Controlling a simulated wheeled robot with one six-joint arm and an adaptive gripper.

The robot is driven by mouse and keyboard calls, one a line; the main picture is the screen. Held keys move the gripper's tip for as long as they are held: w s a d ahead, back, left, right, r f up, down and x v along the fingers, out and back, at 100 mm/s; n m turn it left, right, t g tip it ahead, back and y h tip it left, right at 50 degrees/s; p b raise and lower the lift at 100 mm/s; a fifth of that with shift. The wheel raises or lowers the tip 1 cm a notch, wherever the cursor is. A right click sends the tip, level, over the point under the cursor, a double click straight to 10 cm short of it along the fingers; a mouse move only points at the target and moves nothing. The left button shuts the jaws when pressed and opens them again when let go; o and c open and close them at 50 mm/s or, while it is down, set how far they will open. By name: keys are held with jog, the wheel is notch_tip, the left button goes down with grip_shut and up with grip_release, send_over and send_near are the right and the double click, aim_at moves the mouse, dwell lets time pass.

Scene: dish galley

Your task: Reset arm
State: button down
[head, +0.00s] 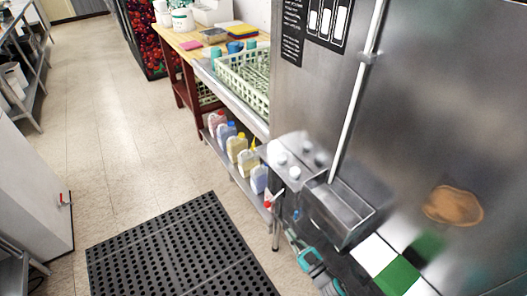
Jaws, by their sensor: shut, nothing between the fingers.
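A small teal and grey jointed thing (318,277) shows at the bottom edge, right of the mat.
A perforated black mat (185,250) lies on the tiled floor (125,130). A rack table (205,75) holds a pale green dish rack (228,87), with several jugs (237,148) below. A large steel panel (430,110) and a small steel trough (343,212) fill the right. The aisle is clear.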

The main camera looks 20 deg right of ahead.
jog(key=s+a+r+m+h, duration=0.2)
jog(key=s+r+h, duration=0.1)
jog(key=s, duration=0.8)
jog(key=s+a+r+m+h, duration=0.2)
jog(key=s, duration=0.9)
jog(key=s+r+m+g+h, duration=0.1)
jog(key=s+r+g, duration=0.3)
jog(key=s+r, duration=1.2)
jog(key=shift+s+d+m+h, duration=0.35)
jog(key=shift+s+m, duration=0.35)
jog(key=shift+s, duration=0.4)
